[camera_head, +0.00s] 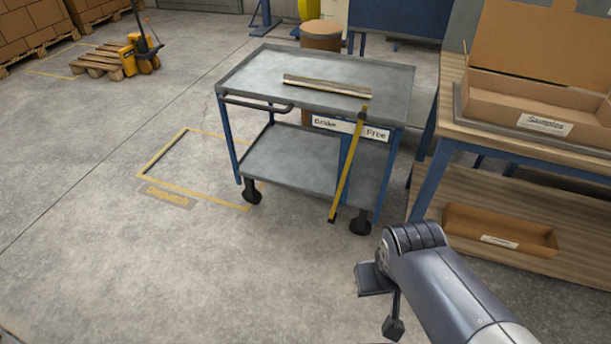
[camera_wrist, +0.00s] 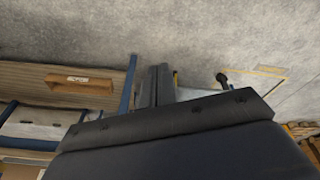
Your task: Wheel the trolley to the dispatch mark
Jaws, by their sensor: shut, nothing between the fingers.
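The trolley (camera_head: 275,168) stands in the middle of the head view, with a grey top, lower shelf, blue legs and black casters. Its push handle (camera_head: 258,105) is on the left. A yellow lever (camera_head: 347,165) crosses its plate between "Brake" and "Free", its upper end leaning right. The dispatch mark (camera_head: 160,158), a yellow floor outline, lies left of the trolley and runs partly behind its near-left leg. My gripper (camera_head: 393,326) is low at right, apart from the trolley. In the wrist view its fingers (camera_wrist: 154,72) are together and empty, hiding part of the trolley.
A wooden bench (camera_head: 560,155) with cardboard boxes stands close on the right. A yellow pallet truck (camera_head: 143,54) and stacked cartons (camera_head: 35,25) are at the far left. Floor at left and front is clear.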

